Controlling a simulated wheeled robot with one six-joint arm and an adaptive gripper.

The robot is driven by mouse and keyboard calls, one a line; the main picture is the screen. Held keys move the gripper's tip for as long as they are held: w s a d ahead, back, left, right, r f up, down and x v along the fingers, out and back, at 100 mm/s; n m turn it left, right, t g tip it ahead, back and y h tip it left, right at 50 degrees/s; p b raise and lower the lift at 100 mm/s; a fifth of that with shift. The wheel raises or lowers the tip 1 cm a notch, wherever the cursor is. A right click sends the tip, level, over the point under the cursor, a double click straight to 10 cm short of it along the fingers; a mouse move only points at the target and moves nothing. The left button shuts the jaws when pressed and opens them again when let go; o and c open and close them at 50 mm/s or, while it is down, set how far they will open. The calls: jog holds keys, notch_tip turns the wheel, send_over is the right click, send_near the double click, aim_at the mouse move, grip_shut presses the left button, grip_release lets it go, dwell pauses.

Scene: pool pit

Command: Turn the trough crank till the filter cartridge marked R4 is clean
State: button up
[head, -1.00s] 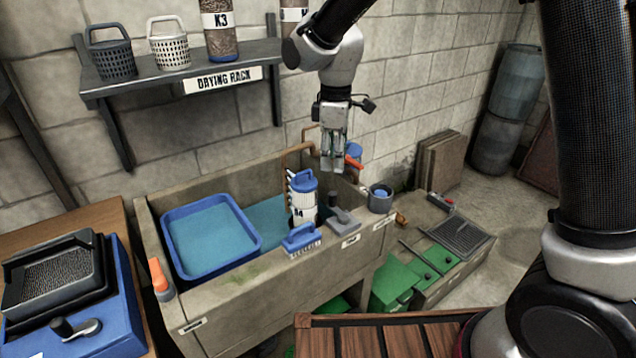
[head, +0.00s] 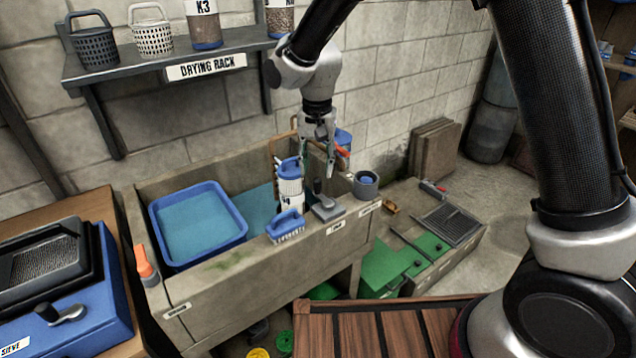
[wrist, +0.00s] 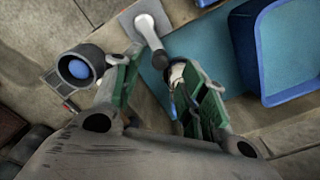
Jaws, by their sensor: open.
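The trough crank, a grey plate and arm with a dark upright knob (head: 318,188), sits on the front rim of the stone trough (head: 240,262). It also shows in the wrist view (wrist: 148,32). The filter cartridge (head: 290,198), white with a blue cap, stands upright in the trough just left of the crank; its mark is hard to read now. My gripper (head: 318,172) is open and empty, pointing down just above the crank knob. In the wrist view, the knob lies near the gap between my fingertips (wrist: 160,66), with a partly hidden white-and-blue thing beside the right finger.
A blue-handled brush (head: 286,228) lies on the front rim by the cartridge. A blue tub (head: 198,225) fills the trough's left part. A grey cup (head: 366,184) stands right of the crank. A shelf (head: 165,62) with baskets and cartridges hangs on the wall.

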aim_at(317, 179)
notch_tip(317, 179, down, 6)
jog(key=shift+f, duration=0.1)
grip_shut()
